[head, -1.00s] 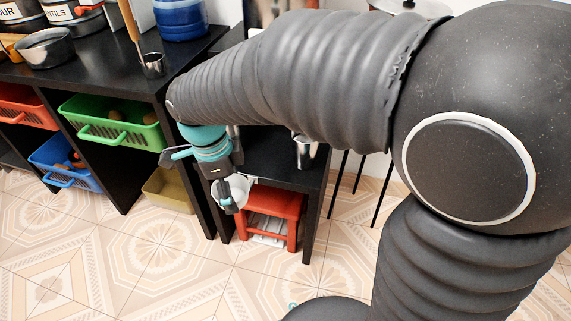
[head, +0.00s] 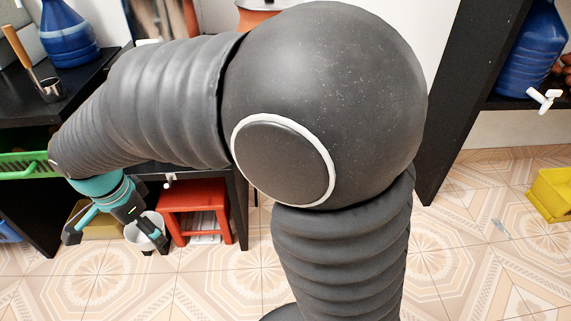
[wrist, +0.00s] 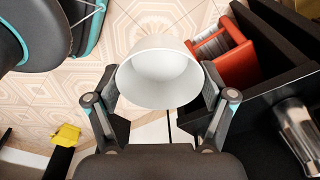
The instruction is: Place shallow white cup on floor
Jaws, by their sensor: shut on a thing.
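The shallow white cup (head: 147,232) is held in my gripper (head: 146,228), in the lower left of the head view. In the wrist view the cup (wrist: 159,88) sits between the two fingers (wrist: 160,82), its pale inside facing the camera. My gripper is shut on it. The tiled floor (head: 205,285) shows below and around the cup in the head view. The cup appears to be in the air, but its exact height above the floor is hard to tell.
A red stool (head: 193,197) stands under the black table, close right of the cup. A metal cup (wrist: 297,128) shows at the right of the wrist view. A yellow crate (head: 551,195) lies at the far right. The floor in front is clear.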

